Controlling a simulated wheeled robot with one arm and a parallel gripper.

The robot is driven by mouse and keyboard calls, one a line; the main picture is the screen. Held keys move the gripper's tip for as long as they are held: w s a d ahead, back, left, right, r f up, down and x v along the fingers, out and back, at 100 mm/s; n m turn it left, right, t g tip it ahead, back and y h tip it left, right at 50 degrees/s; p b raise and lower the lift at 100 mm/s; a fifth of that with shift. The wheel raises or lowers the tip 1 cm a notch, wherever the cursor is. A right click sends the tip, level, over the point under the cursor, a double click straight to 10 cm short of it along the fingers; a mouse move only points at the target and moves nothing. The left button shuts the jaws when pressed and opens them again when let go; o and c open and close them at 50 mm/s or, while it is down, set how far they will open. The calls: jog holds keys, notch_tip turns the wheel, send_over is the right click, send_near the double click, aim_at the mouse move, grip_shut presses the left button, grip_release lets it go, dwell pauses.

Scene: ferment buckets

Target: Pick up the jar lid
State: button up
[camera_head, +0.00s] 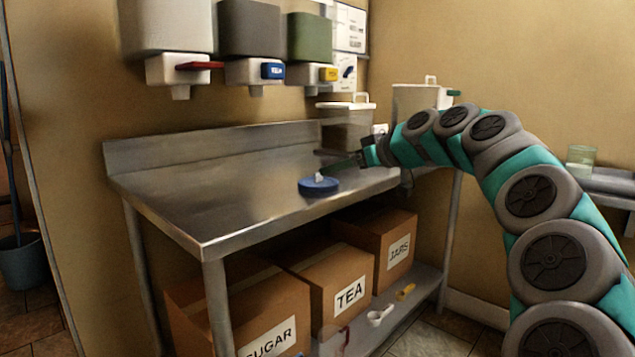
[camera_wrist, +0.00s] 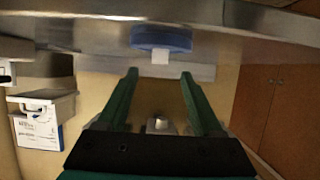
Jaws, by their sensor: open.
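The jar lid (camera_head: 318,187) is a blue disc with a small white knob on top. It lies on the steel table near its front edge. In the wrist view the lid (camera_wrist: 162,38) is at the top centre, with its white knob pointing down the picture. My gripper (camera_head: 345,170) is just to the right of the lid and slightly above its level. In the wrist view my gripper's two green fingers (camera_wrist: 158,75) are spread apart with nothing between them. The lid is beyond the fingertips, roughly centred between them.
The steel table (camera_head: 210,190) is clear to the left of the lid. A lidded container (camera_head: 347,133) stands behind my gripper. Dispensers (camera_head: 250,30) hang on the wall above.

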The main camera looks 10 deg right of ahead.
aim_at(325, 184)
jog(key=x, duration=0.4)
jog(key=shift+w+a+f+p, duration=0.1)
jog(key=shift+w+a+p, duration=0.15)
jog(key=shift+w+p, duration=0.1)
grip_shut()
